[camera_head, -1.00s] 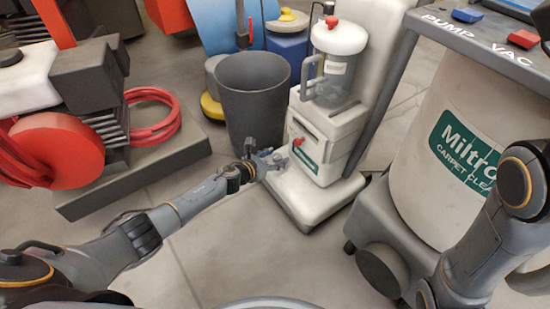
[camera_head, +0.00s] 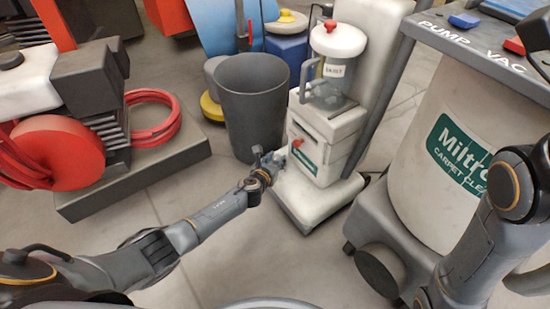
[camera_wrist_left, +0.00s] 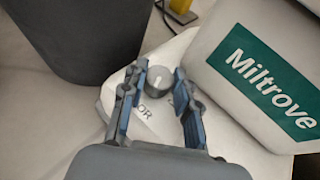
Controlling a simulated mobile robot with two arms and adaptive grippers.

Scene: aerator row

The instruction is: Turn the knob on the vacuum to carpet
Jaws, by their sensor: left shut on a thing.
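The white Miltrove upright vacuum (camera_head: 345,125) stands on the floor, centre right in the head view, with a clear canister on its front. In the left wrist view its base (camera_wrist_left: 250,160) carries a small grey round knob (camera_wrist_left: 159,79) with a light pointer line. Letters "OR" are printed below the knob; other lettering is partly hidden by the fingers. My left gripper (camera_head: 274,160) is low at the left front of the vacuum.
A dark grey bin (camera_head: 252,105) stands close to the left of the vacuum, near my left gripper. A large Pump Vac carpet cleaner (camera_head: 425,190) stands at the right. A red hose reel machine (camera_head: 60,150) is at the left. The floor in front is clear.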

